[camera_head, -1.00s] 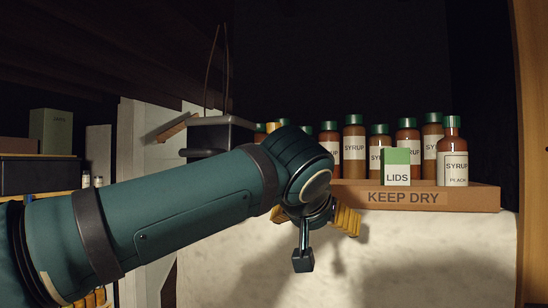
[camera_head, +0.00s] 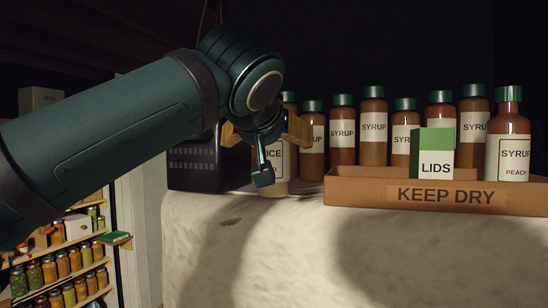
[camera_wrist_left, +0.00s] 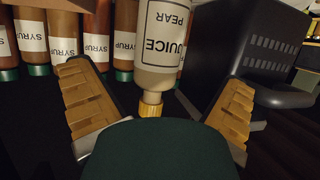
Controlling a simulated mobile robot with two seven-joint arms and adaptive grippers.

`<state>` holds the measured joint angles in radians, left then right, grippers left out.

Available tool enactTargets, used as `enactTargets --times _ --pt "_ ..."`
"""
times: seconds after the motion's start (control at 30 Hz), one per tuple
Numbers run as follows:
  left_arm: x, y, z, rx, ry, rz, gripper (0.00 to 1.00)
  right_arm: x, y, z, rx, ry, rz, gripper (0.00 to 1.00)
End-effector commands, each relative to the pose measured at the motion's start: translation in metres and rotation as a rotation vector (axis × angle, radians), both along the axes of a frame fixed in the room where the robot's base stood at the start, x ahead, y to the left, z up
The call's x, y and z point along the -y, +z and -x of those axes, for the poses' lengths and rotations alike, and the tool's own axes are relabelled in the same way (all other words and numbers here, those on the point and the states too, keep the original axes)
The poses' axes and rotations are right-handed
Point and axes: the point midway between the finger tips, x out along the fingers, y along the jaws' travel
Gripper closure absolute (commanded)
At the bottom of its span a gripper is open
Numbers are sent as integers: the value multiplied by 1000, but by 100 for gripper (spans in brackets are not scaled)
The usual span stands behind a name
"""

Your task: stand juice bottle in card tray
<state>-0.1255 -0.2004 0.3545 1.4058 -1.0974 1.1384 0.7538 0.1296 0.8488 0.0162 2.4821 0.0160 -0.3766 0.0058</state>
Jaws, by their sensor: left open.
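The juice bottle (camera_head: 277,163) stands upright on the pale surface, partly hidden behind my left gripper in the head view. In the left wrist view it appears inverted, with a "JUICE PEAR" label (camera_wrist_left: 164,40) and a yellowish cap (camera_wrist_left: 151,104). My left gripper (camera_head: 266,132) is open, its yellow fingers on either side of the bottle's upper part. The wrist view shows the bottle between the spread fingers (camera_wrist_left: 161,107), with gaps on both sides. The card tray (camera_head: 362,193), marked "KEEP DRY", is to the right of the bottle.
A green-and-white lids box (camera_head: 435,165) and a peach syrup bottle (camera_head: 508,155) stand in the tray. Several syrup bottles (camera_head: 373,130) line up behind. Bare surface lies in front. Jar shelves (camera_head: 65,265) are lower left.

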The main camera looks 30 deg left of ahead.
Motion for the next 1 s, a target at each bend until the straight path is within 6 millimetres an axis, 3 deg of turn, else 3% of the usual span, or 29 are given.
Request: enactTargets --times 0.1,0.37,0.7,0.97,1.0 --pt "-7 -7 -16 -2 1 0 0 0 0 0 0 1 0 100" --pt "-14 -14 -31 -1 0 0 0 0 0 0 0 1 0 100" --pt "-30 -31 -67 0 0 0 0 0 2 0 1 1 -1 100" --pt "-32 -32 -70 0 -1 0 0 0 2 0 1 1 -1 100" --pt "-32 -32 -70 0 -1 0 4 0 2 0 1 1 -1 100"
